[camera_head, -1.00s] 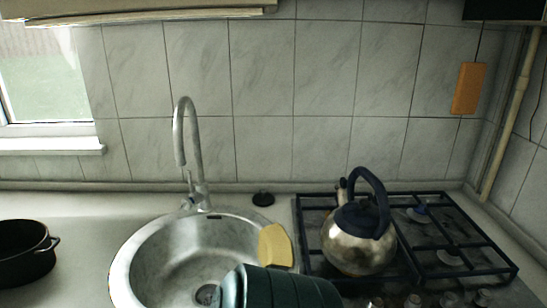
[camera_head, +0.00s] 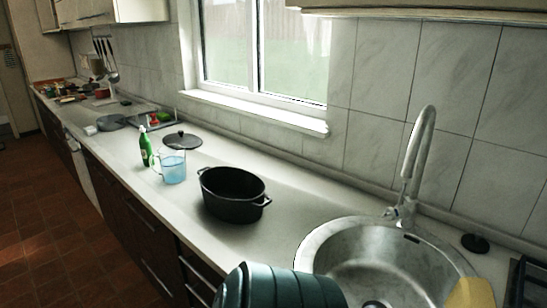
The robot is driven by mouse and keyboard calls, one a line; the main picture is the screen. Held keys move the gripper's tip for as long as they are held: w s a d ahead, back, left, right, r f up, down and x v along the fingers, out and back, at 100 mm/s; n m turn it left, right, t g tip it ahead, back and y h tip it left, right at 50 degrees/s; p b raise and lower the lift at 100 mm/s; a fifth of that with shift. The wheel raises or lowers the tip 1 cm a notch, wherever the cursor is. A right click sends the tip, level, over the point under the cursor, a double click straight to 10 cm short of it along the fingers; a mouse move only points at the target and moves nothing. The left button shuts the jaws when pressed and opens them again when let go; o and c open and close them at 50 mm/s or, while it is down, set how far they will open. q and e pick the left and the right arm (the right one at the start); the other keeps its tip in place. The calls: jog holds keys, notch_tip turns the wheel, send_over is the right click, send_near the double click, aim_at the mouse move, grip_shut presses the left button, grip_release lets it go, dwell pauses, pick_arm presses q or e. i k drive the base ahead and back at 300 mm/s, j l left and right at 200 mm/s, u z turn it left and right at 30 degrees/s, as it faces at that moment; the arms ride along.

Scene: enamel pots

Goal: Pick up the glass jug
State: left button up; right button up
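The glass jug (camera_head: 172,167) is a clear, bluish vessel with a handle on its left side. It stands upright on the counter, between a green bottle and a black pot. Neither of my grippers shows in the head view, so I cannot see whether they are open or shut. Nothing is seen touching the jug.
The black oval pot (camera_head: 232,193) stands to the right of the jug. A green bottle (camera_head: 145,147) is close at its left, and a dark lid (camera_head: 182,141) lies behind it. A round metal sink (camera_head: 325,237) with a tall tap (camera_head: 418,160) is at the right.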

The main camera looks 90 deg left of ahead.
aim_at(172, 158)
jog(key=u, duration=3.5)
